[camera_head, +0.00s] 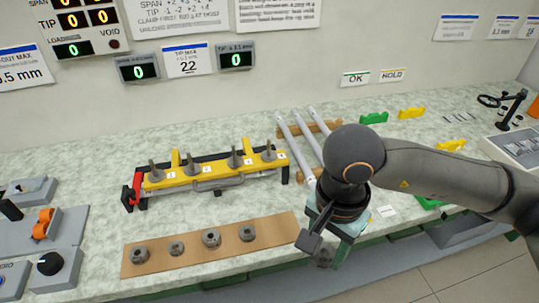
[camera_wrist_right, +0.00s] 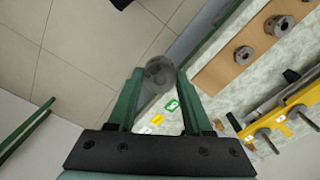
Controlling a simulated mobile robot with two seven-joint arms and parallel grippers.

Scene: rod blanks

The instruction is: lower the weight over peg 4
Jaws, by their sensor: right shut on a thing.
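A grey round weight (camera_wrist_right: 159,72) is pinched between the green fingertips of my right gripper (camera_wrist_right: 158,78) in the wrist view. In the head view my right gripper (camera_head: 322,247) hangs at the table's front edge, with the weight (camera_head: 324,259) partly hidden below it. The yellow peg rack (camera_head: 215,172) stands behind and to the left, with a row of upright grey pegs on numbered labels. Peg 4 (camera_head: 268,151) appears to be the rightmost one; its small number is hard to read. The held weight is well apart from it. My left gripper is not in view.
A brown board (camera_head: 130,262) in front of the rack carries several grey weights (camera_head: 211,237). Pale rods (camera_head: 300,135) lie on wooden supports right of the rack. Grey devices (camera_head: 50,240) sit at the left. Clear tabletop lies between board and rack.

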